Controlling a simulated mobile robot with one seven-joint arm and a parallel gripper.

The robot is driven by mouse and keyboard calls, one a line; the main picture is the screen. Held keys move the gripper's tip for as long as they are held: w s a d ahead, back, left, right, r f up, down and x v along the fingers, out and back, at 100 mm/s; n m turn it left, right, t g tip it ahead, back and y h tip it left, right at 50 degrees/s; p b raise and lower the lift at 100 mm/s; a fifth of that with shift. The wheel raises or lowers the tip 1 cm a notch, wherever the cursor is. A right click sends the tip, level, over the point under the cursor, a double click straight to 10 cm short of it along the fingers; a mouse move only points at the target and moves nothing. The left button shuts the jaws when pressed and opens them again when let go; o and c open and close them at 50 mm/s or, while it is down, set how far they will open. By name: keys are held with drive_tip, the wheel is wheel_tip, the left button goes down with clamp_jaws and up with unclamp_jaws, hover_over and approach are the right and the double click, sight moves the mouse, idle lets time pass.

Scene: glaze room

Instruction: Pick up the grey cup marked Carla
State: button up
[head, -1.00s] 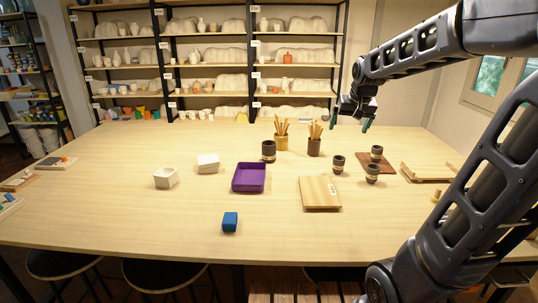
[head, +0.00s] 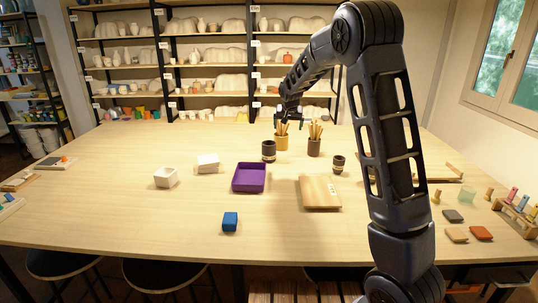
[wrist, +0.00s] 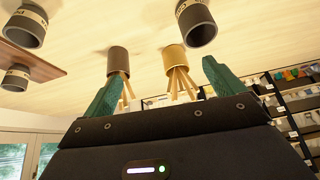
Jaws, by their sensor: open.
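Several dark grey cups with pale bands show. One cup (head: 268,150) stands left of the yellow brush pot; it also shows in the wrist view (wrist: 197,24). Another cup (head: 339,163) stands right of the brown brush pot and also shows in the wrist view (wrist: 24,28). A third cup (wrist: 16,78) is on a brown board, at the left in the wrist view.
A yellow brush pot (head: 281,143) and a brown brush pot (head: 314,147) stand close together near the back. My arm hides part of the right side.

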hover_over(269, 151)
wheel_tip(269, 151, down, 7)
drive_tip(key=shift+n+t, duration=0.3)
drive_tip(key=x, duration=1)
drive_tip(key=shift+s+f, duration=0.2)
drive_tip(key=shift+s, duration=0.1)
drive_tip(key=shift+c, duration=0.2)
drive_tip(key=c, duration=1.2)
drive_tip(key=shift+o, duration=0.2)
